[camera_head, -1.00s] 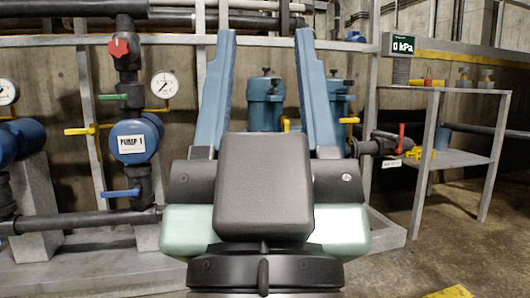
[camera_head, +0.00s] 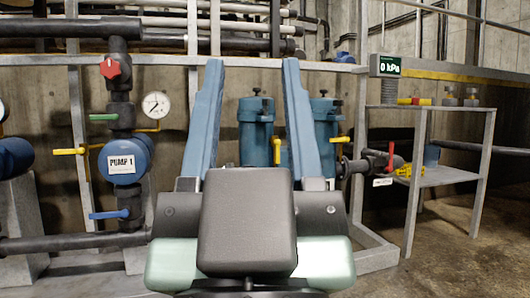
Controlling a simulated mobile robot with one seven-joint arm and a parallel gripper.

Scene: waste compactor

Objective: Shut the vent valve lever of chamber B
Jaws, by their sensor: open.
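No label reading chamber B can be made out, so I cannot tell which lever is its vent valve. A red lever (camera_head: 391,157) stands upright on a dark pipe valve (camera_head: 363,166) at the right, above a small white tag too small to read. Two blue canisters stand behind my gripper, the left one (camera_head: 256,128) between the fingers and the right one (camera_head: 327,126) partly hidden by the right finger. Yellow handles show by the left canister (camera_head: 277,150) and the right canister (camera_head: 340,139). My gripper (camera_head: 249,62) is open and empty, fingers pointing up and away.
A grey stand (camera_head: 448,176) at the right carries small fittings, with a 0 kPa display (camera_head: 388,66) above. PUMP 1 (camera_head: 122,161), with red, green, yellow and blue handles and a gauge (camera_head: 156,105), is at the left. Open floor (camera_head: 450,240) lies at the right.

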